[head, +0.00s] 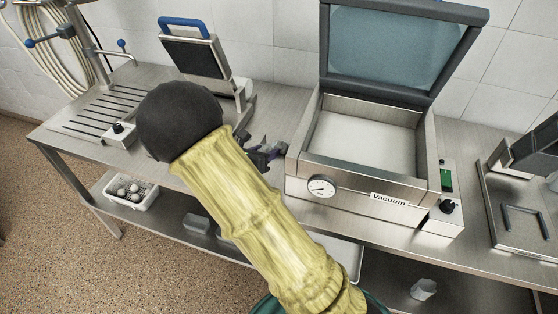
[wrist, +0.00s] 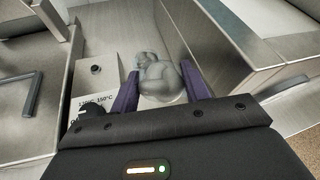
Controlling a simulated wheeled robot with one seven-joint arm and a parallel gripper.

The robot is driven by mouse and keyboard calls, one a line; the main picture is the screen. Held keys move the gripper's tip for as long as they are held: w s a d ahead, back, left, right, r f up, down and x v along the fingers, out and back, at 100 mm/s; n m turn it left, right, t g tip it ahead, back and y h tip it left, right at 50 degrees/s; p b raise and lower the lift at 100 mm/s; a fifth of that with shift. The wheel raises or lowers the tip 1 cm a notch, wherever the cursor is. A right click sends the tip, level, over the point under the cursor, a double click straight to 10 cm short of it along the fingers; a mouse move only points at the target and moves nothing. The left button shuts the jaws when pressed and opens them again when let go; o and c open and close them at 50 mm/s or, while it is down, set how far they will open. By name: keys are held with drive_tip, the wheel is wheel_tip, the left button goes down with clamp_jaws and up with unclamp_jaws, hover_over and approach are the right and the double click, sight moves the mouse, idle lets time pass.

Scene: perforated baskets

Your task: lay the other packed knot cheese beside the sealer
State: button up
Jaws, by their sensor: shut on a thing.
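My gripper (head: 262,152) is over the bench between the blue-handled device, which looks like the sealer (head: 198,60), and the vacuum machine (head: 350,165). My own arm hides part of it in the head view. In the wrist view the purple fingers (wrist: 160,92) are shut on a packed knot cheese (wrist: 157,78), a pale lumpy thing in clear wrap. A control box (wrist: 97,70) with a knob and a temperature label is just left of the fingers. The cheese is hidden in the head view. I cannot tell whether it touches the bench.
The vacuum machine's lid stands open and its chamber looks empty. A slotted steel stand (head: 95,118) is at the left end. A white basket (head: 132,192) with small pale things is on the lower shelf. Another steel device (head: 520,195) stands at the right.

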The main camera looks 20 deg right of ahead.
drive_tip(key=shift+s, duration=0.1)
drive_tip(key=shift+f, duration=0.1)
drive_tip(key=shift+f, duration=2.9)
drive_tip(key=shift+f, duration=0.1)
drive_tip(key=shift+d+f+p, duration=0.1)
drive_tip(key=shift+f+p, duration=0.3)
drive_tip(key=shift+f, duration=1.55)
drive_tip(key=shift+f, duration=0.1)
drive_tip(key=shift+f, duration=0.15)
drive_tip(key=o, duration=0.7)
